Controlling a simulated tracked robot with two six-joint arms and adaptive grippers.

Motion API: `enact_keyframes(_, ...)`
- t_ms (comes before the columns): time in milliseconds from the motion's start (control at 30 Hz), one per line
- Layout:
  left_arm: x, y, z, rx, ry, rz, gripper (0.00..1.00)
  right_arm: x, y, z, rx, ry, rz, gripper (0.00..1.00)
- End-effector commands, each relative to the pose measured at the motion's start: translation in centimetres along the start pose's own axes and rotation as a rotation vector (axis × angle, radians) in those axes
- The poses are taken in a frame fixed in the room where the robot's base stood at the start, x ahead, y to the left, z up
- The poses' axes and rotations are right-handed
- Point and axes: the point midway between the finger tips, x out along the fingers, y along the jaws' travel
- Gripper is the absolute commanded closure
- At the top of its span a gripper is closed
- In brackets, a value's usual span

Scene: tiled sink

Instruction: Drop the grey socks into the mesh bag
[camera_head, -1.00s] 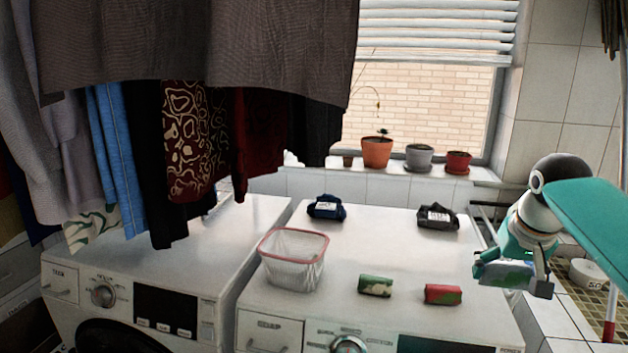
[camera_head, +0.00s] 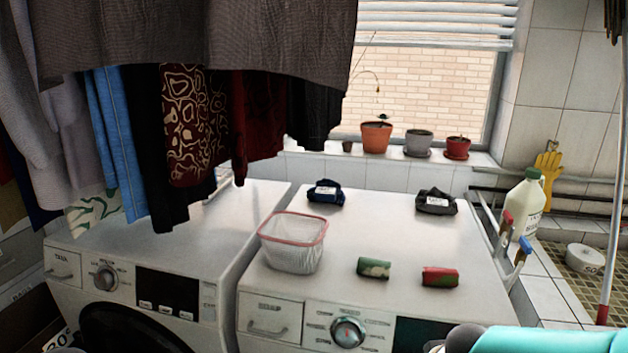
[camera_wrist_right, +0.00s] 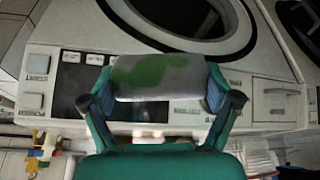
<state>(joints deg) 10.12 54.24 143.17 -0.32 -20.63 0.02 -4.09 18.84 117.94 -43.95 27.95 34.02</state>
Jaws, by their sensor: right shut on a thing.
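The grey socks (camera_wrist_right: 160,76), a light grey roll with green patches, are between the fingers of my right gripper (camera_wrist_right: 160,88) in the right wrist view. The gripper is shut on them, with a washing machine front behind. The mesh bag (camera_head: 293,252), whitish with a pink rim, stands open on top of the right-hand washing machine in the head view. It looks empty. My right arm (camera_head: 545,340) shows at the bottom right of the head view, where its gripper and the socks are out of frame. My left gripper is not in view.
A green-and-white roll (camera_head: 373,268) and a red roll (camera_head: 440,276) lie right of the bag. A navy bundle (camera_head: 325,193) and a dark grey bundle (camera_head: 436,202) lie behind. Clothes (camera_head: 190,120) hang at left. A bottle (camera_head: 527,205) stands at right.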

Motion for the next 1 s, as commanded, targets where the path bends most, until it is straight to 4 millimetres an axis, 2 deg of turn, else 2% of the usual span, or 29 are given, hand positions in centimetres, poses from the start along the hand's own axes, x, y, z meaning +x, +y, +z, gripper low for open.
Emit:
enact_keyframes(67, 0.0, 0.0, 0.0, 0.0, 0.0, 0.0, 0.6, 0.4, -1.0, -0.6, 0.006, 0.003, 0.003, 0.47)
enact_keyframes(167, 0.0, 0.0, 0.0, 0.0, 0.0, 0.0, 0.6, 0.3, -1.3, -1.4, 0.029, 0.003, 0.013, 0.47)
enact_keyframes(567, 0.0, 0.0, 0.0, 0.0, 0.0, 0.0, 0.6, 0.5, -1.1, -1.2, 0.043, 0.001, 0.021, 0.47)
enact_keyframes(667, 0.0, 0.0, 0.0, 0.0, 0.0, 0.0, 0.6, 1.5, -0.9, -0.7, 0.042, 0.0, 0.034, 0.47)
enact_keyframes(800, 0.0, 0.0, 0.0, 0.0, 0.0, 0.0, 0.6, 3.8, -0.5, 0.8, 0.045, 0.003, 0.05, 0.47)
enact_keyframes(1000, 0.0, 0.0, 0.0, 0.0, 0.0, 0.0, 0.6, 6.8, -0.9, 3.0, 0.042, 0.003, 0.031, 0.47)
